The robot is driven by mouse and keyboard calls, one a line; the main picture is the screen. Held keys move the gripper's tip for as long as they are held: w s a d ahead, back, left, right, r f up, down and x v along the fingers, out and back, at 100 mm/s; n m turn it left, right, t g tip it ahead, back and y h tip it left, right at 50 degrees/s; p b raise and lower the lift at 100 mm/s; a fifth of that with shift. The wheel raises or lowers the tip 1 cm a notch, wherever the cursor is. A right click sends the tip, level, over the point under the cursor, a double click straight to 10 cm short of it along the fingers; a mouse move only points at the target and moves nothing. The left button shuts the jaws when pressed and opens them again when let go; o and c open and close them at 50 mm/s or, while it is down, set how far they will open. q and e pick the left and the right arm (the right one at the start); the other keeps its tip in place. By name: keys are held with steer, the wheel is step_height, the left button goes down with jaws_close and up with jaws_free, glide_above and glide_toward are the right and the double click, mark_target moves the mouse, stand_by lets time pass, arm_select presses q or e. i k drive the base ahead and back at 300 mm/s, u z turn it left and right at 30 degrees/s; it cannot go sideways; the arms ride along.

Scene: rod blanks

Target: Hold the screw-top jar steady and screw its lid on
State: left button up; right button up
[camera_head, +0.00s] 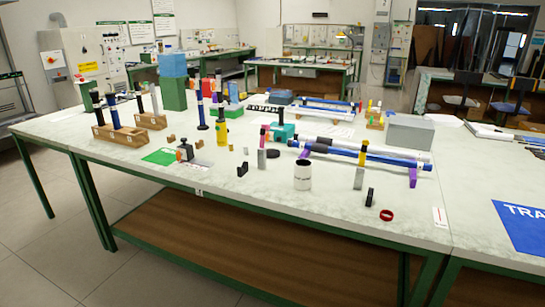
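A white cylinder with a dark rim and small dark lettering (302,177) stands upright near the front middle of the table; it looks like the screw-top jar. Its top appears uncovered. A flat dark disc (273,153) lies on the table behind it and to the left, apart from it; it may be the lid. A black ring-like piece (369,197) stands on edge to the right, near the front edge. I cannot tell for sure which piece is the lid. Neither of my grippers shows in the view.
A red ring (387,215) lies near the front edge. A grey upright block (359,178) stands right of the jar, with long blue tubes (360,156) on purple supports behind. A black bracket (242,170) stands left. Wooden racks (120,133) are far left.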

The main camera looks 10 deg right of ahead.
mark_target(302, 172)
steer(key=u, duration=0.6)
steer(key=i, duration=0.5)
steer(key=u, duration=0.75)
steer(key=i, duration=0.9)
steer(key=z, duration=0.85)
steer(key=i, duration=0.55)
steer(key=z, duration=0.6)
